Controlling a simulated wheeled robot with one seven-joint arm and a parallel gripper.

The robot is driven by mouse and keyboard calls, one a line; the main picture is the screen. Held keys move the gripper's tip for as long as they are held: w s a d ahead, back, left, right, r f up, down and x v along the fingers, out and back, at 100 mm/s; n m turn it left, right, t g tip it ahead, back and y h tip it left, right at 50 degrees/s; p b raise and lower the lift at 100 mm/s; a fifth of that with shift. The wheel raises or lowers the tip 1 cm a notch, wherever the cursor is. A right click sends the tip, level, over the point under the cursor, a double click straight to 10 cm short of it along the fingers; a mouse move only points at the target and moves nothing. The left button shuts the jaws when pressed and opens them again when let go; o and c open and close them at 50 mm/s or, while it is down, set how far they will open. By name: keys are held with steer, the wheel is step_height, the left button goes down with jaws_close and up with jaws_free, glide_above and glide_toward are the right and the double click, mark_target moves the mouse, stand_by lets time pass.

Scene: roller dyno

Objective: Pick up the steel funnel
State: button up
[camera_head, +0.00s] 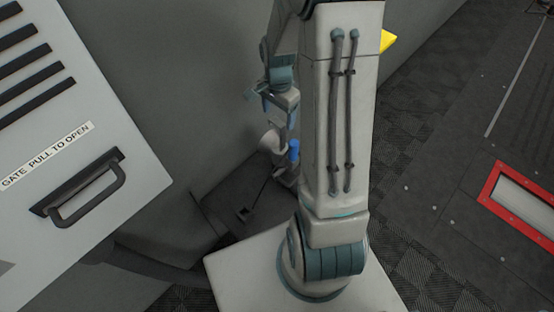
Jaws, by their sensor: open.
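A small pale grey cone-shaped thing (270,142), which looks like the steel funnel, shows left of my upright arm. It is small and partly hidden, so I cannot tell how it is supported. My gripper (279,108) hangs above it, small in the picture. Its jaws are open, and I see nothing held between them. I cannot tell the exact gap between the fingertips and the funnel.
A bright blue item (294,150) is just right of the funnel. A dark low surface (245,205) lies below. A light panel with a black handle (85,187) fills the left. A red-framed plate (520,196) lies on the right, with open dark flooring beside it.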

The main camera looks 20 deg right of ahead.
mark_target(277, 121)
steer(key=shift+w+f, duration=0.2)
steer(key=shift+f, duration=2.3)
jaws_close()
